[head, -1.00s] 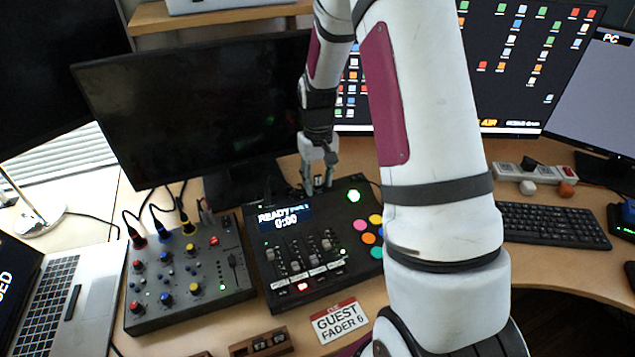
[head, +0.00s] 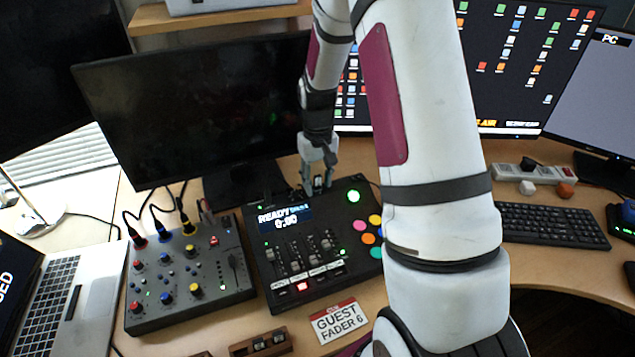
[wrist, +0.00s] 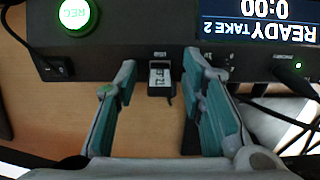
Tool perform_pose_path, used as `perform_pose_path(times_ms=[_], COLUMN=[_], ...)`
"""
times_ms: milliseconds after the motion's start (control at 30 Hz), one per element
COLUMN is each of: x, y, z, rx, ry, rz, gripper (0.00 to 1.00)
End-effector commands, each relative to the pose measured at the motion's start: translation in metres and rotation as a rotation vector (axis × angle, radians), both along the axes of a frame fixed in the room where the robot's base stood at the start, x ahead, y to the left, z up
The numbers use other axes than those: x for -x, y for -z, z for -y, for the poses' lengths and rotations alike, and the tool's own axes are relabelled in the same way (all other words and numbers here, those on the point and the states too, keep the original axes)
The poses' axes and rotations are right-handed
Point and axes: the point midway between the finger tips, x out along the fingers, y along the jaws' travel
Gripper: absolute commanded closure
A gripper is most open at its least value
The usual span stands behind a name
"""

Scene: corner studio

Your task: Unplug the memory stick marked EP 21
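The memory stick (wrist: 160,78) is a small dark stick with a white label, plugged into the back edge of the black recorder (wrist: 120,28). The marks on its label are too small to read surely. My gripper (wrist: 161,64) is open, with one teal-padded finger on each side of the stick and a gap to both. In the head view my gripper (head: 318,188) is at the back edge of the recorder (head: 290,262), whose screen reads READY. The stick (head: 318,182) shows only as a small light-and-dark bit between the fingers.
A dark monitor (head: 190,105) stands close behind the recorder. A mixer (head: 190,280) with cables is to its left.

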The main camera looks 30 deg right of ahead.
Motion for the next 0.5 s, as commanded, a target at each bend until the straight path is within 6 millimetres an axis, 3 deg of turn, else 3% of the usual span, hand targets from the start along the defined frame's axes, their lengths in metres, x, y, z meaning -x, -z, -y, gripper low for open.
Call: perform_pose_path(times_ms=[67, 200, 500], x=[-0.0001, -0.0001, 0.0], y=[0.0001, 0.0, -0.0012], z=[0.0, 0.0, 0.0], rx=[0.0, 0.0, 0.0], ry=[0.0, 0.0, 0.0], rz=[0.0, 0.0, 0.0], gripper=[0.68, 1.0, 1.0])
